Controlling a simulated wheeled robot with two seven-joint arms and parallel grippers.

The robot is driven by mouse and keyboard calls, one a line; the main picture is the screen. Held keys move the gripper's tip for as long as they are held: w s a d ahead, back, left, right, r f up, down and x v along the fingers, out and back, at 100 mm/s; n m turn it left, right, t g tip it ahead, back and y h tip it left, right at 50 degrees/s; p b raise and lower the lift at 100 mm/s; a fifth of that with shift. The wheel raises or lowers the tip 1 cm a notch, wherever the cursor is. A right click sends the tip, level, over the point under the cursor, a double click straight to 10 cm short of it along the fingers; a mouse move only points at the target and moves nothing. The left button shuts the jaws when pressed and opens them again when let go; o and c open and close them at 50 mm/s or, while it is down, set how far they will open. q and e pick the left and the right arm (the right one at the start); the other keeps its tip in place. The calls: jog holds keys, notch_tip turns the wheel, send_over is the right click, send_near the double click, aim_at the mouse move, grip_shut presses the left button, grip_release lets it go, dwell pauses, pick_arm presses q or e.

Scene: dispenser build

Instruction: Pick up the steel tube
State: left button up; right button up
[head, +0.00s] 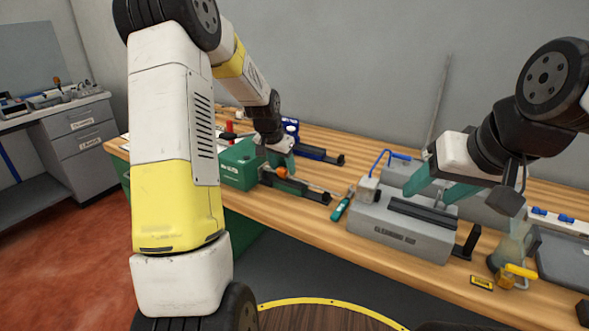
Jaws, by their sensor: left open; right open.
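I cannot single out the steel tube for certain. A thin, light, tube-like piece (318,188) shows just right of my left gripper (279,160), along the green and black vise-like device (300,191). My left gripper is low over that device, fingers pointing down, close to an orange part (281,172). Its fingers are open, partly hidden by its own wrist, and whether they touch anything is unclear. My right gripper (440,186) is open with teal fingers apart and looks empty. It hangs above the grey machine (401,232).
The wooden bench (285,228) runs across the view. A teal-handled tool (342,207) lies left of the grey machine. A blue-handled item (385,160) stands behind it. A brass-and-yellow valve fitting (508,274) and a grey tray (565,258) are at right.

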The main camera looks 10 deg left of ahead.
pick_arm(q)
jog(key=shift+f, duration=0.2)
grip_shut()
jog(key=shift+r, duration=0.2)
